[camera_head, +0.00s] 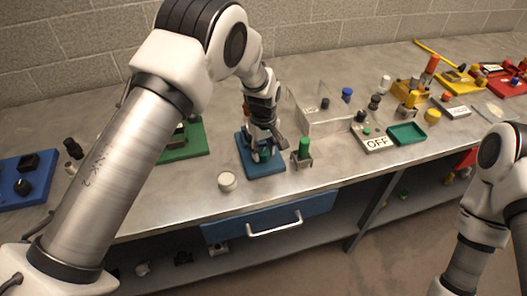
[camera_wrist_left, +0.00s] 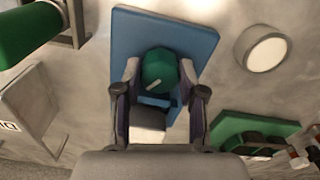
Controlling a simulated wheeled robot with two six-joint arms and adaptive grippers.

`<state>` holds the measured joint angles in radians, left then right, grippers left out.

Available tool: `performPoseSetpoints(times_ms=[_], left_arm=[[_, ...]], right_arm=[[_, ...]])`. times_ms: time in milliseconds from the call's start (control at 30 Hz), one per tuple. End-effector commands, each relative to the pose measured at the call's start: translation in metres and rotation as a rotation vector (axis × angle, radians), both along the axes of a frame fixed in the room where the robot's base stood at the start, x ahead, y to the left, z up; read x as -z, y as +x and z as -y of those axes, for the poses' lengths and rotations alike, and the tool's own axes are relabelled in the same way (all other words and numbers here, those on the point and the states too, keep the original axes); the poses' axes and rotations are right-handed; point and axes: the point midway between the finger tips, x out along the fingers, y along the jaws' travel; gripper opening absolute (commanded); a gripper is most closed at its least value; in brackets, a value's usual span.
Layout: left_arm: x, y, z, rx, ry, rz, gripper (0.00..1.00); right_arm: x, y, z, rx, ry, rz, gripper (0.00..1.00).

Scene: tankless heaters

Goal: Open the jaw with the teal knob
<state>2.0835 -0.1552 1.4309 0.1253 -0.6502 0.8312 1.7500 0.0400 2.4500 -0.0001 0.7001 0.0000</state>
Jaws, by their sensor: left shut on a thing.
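The teal knob (camera_wrist_left: 158,70) is a faceted knob with a pale pointer mark, on a blue base plate (camera_head: 262,166) on the metal bench. It shows in the left wrist view between my left fingertips (camera_wrist_left: 158,78), with a finger against each side. In the head view my left gripper (camera_head: 264,148) is low over the blue plate and mostly hides the knob. The blue plate also shows in the left wrist view (camera_wrist_left: 190,38). Part of the device below the knob is hidden by the gripper. My right arm is at the right edge of the head view; its gripper is not seen.
A green-handled clamp (camera_head: 303,153) stands close to the right of the plate, and a white round puck (camera_head: 227,181) to its left. A clear box (camera_head: 322,118) and an OFF sign (camera_head: 376,142) are further right. A green plate (camera_head: 186,143) lies to the left.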

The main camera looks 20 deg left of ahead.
Motion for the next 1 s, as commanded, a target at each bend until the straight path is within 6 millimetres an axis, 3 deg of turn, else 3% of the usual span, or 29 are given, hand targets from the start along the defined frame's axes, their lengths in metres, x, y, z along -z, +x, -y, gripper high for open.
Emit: performPoseSetpoints(times_ms=[500, 1000], left_arm=[[0.0035, -0.0024, -0.0003, -0.362, 0.001, -0.007, 0.05], [0.0034, -0.0028, -0.0005, -0.428, 0.002, -0.008, 0.05]], right_arm=[[0.0073, 0.0000, 0.0000, 0.000, 0.000, 0.000, 0.55], [0.0080, 0.0000, 0.0000, 0.000, 0.000, 0.000, 0.55]])
